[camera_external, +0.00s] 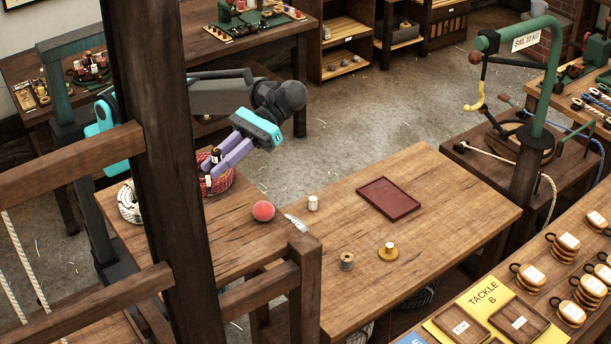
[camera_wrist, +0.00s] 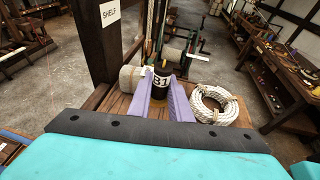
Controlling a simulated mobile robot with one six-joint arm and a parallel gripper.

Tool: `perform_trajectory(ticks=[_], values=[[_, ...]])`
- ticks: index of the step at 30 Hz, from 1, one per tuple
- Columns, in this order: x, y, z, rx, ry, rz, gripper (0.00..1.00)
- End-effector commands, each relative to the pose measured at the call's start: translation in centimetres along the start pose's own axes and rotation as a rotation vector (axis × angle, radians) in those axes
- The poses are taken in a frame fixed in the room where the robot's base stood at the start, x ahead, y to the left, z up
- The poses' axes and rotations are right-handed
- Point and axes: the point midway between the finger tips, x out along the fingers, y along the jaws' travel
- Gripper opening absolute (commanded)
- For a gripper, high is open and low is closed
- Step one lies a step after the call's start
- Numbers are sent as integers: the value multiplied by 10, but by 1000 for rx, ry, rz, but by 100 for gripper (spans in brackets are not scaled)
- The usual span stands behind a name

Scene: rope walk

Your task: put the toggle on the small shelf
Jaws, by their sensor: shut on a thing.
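My gripper (camera_external: 215,160) is at the left end of the workbench, above a red rope coil (camera_external: 222,185). It is shut on a small dark piece with a white label reading B1 (camera_wrist: 160,80), which sits between the purple fingers in the wrist view. Its lower part is hidden, and I cannot tell for sure that it is the toggle. A sign reading SHELF (camera_wrist: 110,13) hangs on a dark post in the wrist view. I cannot make out clearly which surface is the small shelf. A white rope coil (camera_wrist: 208,112) lies right of the fingers, and a pale roll (camera_wrist: 131,79) stands to their left.
On the workbench are a red ball (camera_external: 263,211), a white cylinder (camera_external: 312,203), a spool (camera_external: 347,261), a yellow-based piece (camera_external: 388,252) and a dark red tray (camera_external: 388,199). A dark post (camera_external: 165,150) and rails stand in front.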

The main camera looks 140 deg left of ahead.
Motion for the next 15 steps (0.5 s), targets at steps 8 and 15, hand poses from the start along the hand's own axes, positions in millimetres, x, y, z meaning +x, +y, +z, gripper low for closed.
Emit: perform_trajectory(ticks=[8,15], values=[[9,0,-29,0,-4,2,0],[9,0,-31,0,-3,3,0]])
